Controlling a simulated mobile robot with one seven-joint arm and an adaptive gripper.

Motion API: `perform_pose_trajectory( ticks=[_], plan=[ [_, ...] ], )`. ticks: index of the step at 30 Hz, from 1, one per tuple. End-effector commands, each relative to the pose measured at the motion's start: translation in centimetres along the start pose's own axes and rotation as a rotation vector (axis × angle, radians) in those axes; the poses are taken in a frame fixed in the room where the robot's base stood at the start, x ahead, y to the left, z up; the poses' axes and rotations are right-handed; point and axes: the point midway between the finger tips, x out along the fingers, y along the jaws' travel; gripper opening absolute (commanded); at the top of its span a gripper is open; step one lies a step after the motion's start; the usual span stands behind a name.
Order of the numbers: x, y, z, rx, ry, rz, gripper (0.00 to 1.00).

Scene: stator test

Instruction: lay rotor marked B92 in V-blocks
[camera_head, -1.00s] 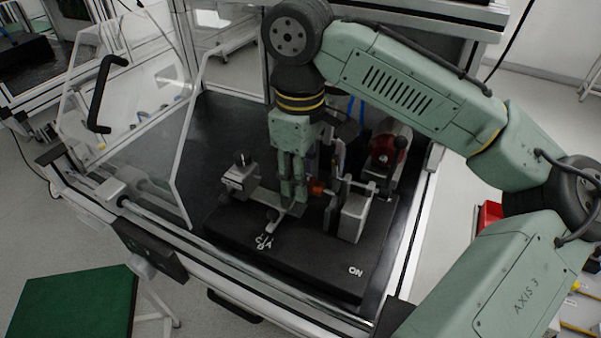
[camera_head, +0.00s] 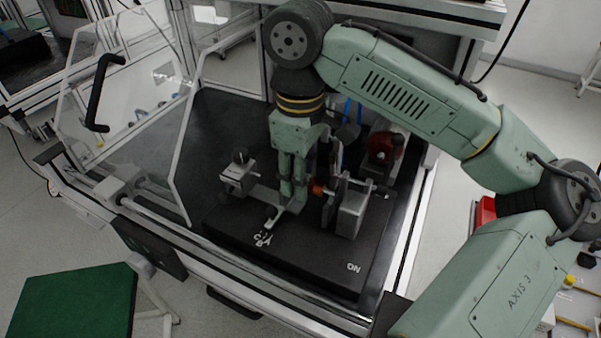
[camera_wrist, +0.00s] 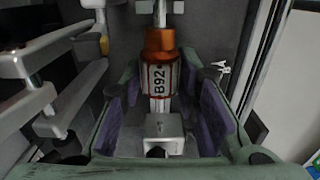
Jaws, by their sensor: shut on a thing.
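The rotor marked B92 (camera_wrist: 158,80) has an orange-copper body, a white label and a metal shaft, and stands between the purple-padded fingers of my gripper (camera_wrist: 160,105) in the wrist view. My gripper is shut on it. In the head view my gripper (camera_head: 292,195) points down over the black fixture base, and a bit of the rotor's orange (camera_head: 317,189) shows beside the fingers. A grey metal block (camera_wrist: 163,132) lies below the rotor in the wrist picture, perhaps a V-block. I cannot tell whether the shaft touches its supports.
The black base plate (camera_head: 310,255) carries a grey upright block (camera_head: 351,212) right of my gripper and a metal clamp-like block (camera_head: 239,176) to its left. A red round part (camera_head: 385,147) stands behind. A clear guard with a black handle (camera_head: 103,92) is at left. A green-topped stool (camera_head: 70,305) stands outside.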

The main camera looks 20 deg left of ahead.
Motion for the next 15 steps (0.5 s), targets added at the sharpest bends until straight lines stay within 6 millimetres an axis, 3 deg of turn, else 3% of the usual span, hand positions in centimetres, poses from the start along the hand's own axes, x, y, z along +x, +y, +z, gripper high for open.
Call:
perform_pose_trajectory(
  ticks=[15],
  plan=[
    [1.6,0.0,0.0,0.000,0.000,0.000,0.00]
  ],
)
